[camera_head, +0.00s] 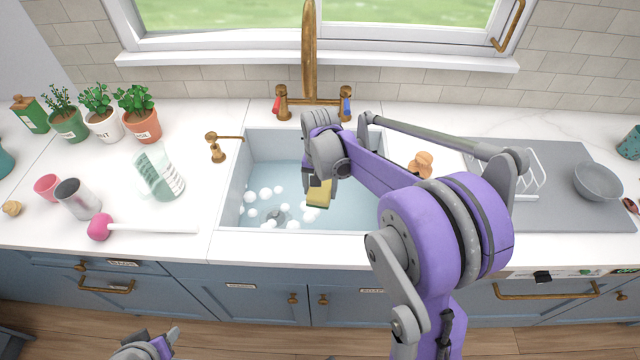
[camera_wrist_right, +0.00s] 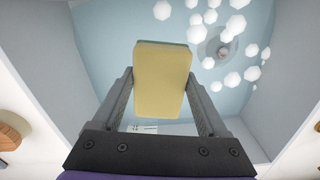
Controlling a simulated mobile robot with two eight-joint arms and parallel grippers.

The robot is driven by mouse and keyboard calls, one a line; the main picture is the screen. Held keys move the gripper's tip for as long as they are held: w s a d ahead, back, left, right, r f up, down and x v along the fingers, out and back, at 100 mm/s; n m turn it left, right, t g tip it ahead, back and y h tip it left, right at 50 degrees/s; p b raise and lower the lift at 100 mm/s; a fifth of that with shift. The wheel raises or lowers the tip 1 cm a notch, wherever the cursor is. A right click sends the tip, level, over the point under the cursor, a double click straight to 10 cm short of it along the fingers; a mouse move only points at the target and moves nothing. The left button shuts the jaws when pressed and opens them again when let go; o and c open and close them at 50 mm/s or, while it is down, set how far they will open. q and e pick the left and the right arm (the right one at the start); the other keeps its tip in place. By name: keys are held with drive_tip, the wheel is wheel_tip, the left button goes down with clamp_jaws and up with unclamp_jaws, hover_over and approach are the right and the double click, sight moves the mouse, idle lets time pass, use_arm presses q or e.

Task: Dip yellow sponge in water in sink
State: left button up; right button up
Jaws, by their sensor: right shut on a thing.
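The yellow sponge (camera_head: 319,193) is held by my right gripper (camera_head: 318,180) over the basin of the sink (camera_head: 226,205). In the right wrist view the sponge (camera_wrist_right: 162,82) sits between the two fingers, with a thin green layer along its far edge. My right gripper (camera_wrist_right: 160,90) is shut on it. Light blue water (camera_head: 345,205) with white suds (camera_head: 252,196) lies in the sink. I cannot tell whether the sponge touches the water. My left gripper (camera_head: 165,340) is low at the bottom edge of the head view, away from the counter; its fingers are only partly clear.
A brass faucet (camera_head: 309,60) stands behind the sink. Right is a grey mat (camera_head: 560,205) with a bowl (camera_head: 597,182).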

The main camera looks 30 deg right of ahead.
use_arm(q)
wheel_tip(320, 180, down, 11)
drive_tip(key=s+b, duration=0.2)
drive_tip(key=b, duration=0.7)
drive_tip(key=shift+s+g, duration=0.3)
drive_tip(key=shift+s, duration=0.1)
use_arm(e)
wheel_tip(320, 180, down, 14)
drive_tip(key=shift+f, duration=0.1)
drive_tip(key=p, duration=1.1)
approach(320, 189)
wheel_tip(320, 189, down, 5)
drive_tip(key=shift+w+f, duration=0.1)
drive_tip(key=shift+r, duration=0.55)
use_arm(q)
drive_tip(key=w+r, duration=0.4)
drive_tip(key=r, duration=0.9)
drive_tip(key=shift+r+t, duration=0.15)
drive_tip(key=shift+t, duration=0.25)
drive_tip(key=shift+s, duration=0.15)
use_arm(e)
drive_tip(key=shift+f, duration=0.1)
